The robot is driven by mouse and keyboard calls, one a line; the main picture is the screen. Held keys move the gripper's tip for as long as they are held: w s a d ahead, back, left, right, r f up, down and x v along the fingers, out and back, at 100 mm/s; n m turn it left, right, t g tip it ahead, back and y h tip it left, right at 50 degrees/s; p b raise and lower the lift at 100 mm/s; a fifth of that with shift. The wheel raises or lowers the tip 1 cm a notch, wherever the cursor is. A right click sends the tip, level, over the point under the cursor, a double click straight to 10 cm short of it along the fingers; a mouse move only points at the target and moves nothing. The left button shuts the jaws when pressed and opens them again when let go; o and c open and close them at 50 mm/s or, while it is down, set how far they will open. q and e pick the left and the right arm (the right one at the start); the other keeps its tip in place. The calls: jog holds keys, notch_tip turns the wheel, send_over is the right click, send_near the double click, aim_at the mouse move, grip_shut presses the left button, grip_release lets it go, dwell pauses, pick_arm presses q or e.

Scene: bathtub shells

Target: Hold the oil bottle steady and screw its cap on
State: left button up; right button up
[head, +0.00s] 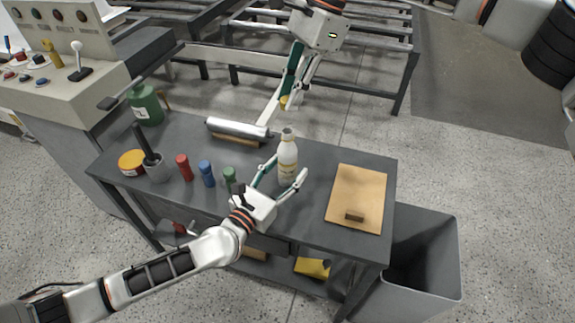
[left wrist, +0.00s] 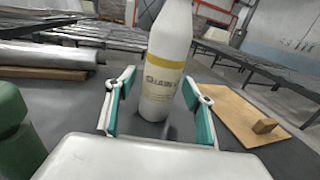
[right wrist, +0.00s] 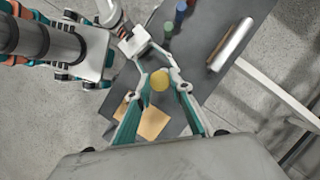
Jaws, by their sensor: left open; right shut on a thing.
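The oil bottle (head: 287,160) is white with a yellow label and stands upright on the dark table. My left gripper (head: 281,178) is open, with its fingers on either side of the bottle; in the left wrist view the bottle (left wrist: 166,70) stands between and just beyond the fingertips, apart from them. My right gripper (head: 290,101) is up above the table's back edge, shut on the yellow cap (head: 284,102). The cap (right wrist: 160,81) also shows between the fingertips in the right wrist view. The bottle's neck is bare.
Red (head: 184,167), blue (head: 206,173) and green (head: 230,178) cylinders stand left of the bottle. A silver roll (head: 238,128) lies behind. A brown board (head: 358,190) with a small block (head: 354,216) lies at right. A grey bin (head: 440,260) stands beyond the table's right end.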

pick_arm(q)
jog(key=shift+w+d, duration=0.1)
jog(key=shift+w, duration=0.05)
grip_shut()
pick_arm(e)
send_over(284, 138)
jog(key=w+d, duration=0.1)
jog(key=shift+w+d+f, duration=0.1)
jog(key=shift+f, duration=1.15)
jog(key=shift+w+d+f, duration=0.1)
jog(key=shift+f, duration=1.15)
jog(key=shift+f, duration=0.9)
jog(key=shift+f, duration=0.55)
